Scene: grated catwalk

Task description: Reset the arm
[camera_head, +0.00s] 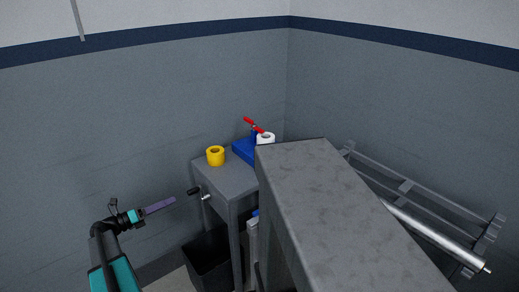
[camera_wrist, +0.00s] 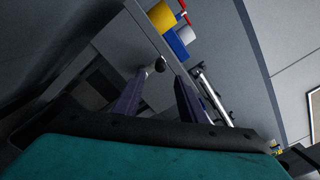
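My gripper (camera_head: 172,200), with purple fingers, is at the lower left in the head view, held out toward the left side of a small grey table (camera_head: 232,182). In the wrist view the two fingers (camera_wrist: 160,77) stand apart with nothing held between them. A black-ended handle (camera_head: 194,191) with a silver part sticks out from the table's left side, just beyond my fingertips and apart from them in the head view. A black knob (camera_wrist: 160,64) shows just past the fingertips in the wrist view.
On the table are a yellow roll (camera_head: 215,157), a blue object (camera_head: 243,150), a white roll (camera_head: 265,139) and a red-handled item (camera_head: 250,122). A dark bin (camera_head: 208,262) stands below left. A tall grey block (camera_head: 322,185) and metal rack (camera_head: 425,205) fill the right.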

